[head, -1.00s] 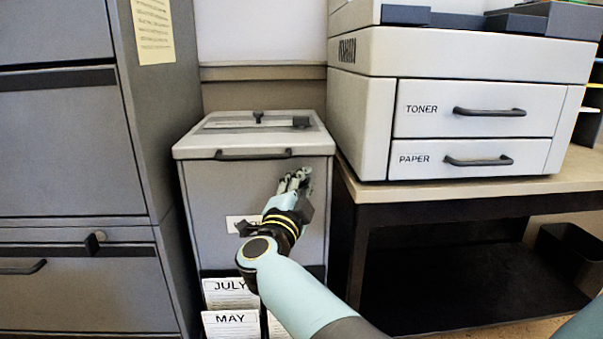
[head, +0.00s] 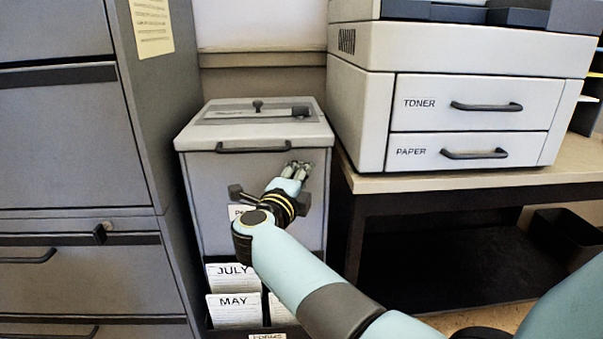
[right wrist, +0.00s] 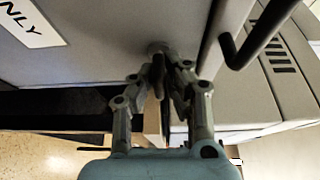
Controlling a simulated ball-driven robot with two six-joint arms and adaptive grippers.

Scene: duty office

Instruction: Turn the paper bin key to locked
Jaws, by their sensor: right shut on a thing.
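The paper bin (head: 210,178) is a grey box with a light lid (head: 255,132) and a dark front handle. My right gripper (head: 297,170) is at the upper right of its front face, and its fingers hide the key there. In the right wrist view my right gripper (right wrist: 163,75) is shut on the key at a round grey lock (right wrist: 158,47) in the bin's front. The key is mostly covered by the fingers, so its angle cannot be read. My left gripper is not in view.
A grey filing cabinet (head: 75,150) stands close on the left. A printer with toner and paper drawers (head: 470,120) sits on a table (head: 480,182) to the right. Cards marked July and May (head: 232,277) stand low before the bin. Part of a label shows in the wrist view (right wrist: 32,25).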

